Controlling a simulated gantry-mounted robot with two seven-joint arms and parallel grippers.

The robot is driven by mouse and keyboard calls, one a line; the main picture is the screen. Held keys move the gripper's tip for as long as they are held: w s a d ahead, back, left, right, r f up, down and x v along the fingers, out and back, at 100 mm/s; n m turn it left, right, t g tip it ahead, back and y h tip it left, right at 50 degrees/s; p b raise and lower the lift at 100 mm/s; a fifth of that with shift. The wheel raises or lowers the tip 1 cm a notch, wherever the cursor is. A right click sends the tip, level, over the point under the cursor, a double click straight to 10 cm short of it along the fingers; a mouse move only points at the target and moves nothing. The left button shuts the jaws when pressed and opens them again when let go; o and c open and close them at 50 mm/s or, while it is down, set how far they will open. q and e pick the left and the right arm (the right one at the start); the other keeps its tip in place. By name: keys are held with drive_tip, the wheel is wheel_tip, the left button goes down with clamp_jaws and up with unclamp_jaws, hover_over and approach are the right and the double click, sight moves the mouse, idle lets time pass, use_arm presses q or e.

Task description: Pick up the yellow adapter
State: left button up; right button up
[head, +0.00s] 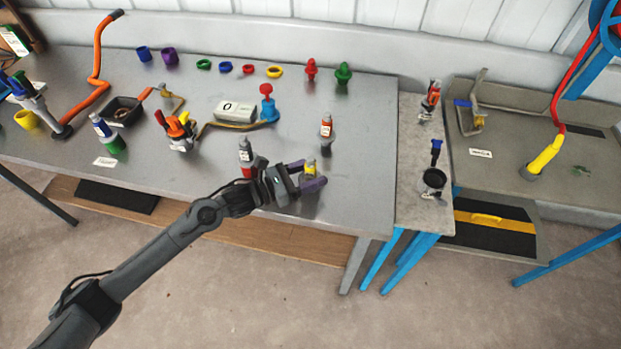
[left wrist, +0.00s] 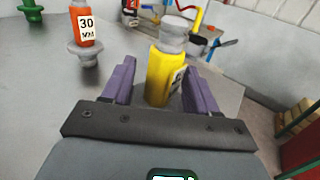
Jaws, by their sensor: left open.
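The gripper is open. The adapter's lower end is partly hidden by the gripper body in the left wrist view. My right gripper is not in either view.
An orange adapter marked 30 (head: 326,130) stands behind the yellow one; it also shows in the left wrist view (left wrist: 86,25). A red-and-grey adapter (head: 246,158) stands just left of my gripper. The grey table (head: 360,150) is clear to the right.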

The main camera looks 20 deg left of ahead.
use_arm(q)
clamp_jaws()
drive_tip(key=shift+r, duration=0.15)
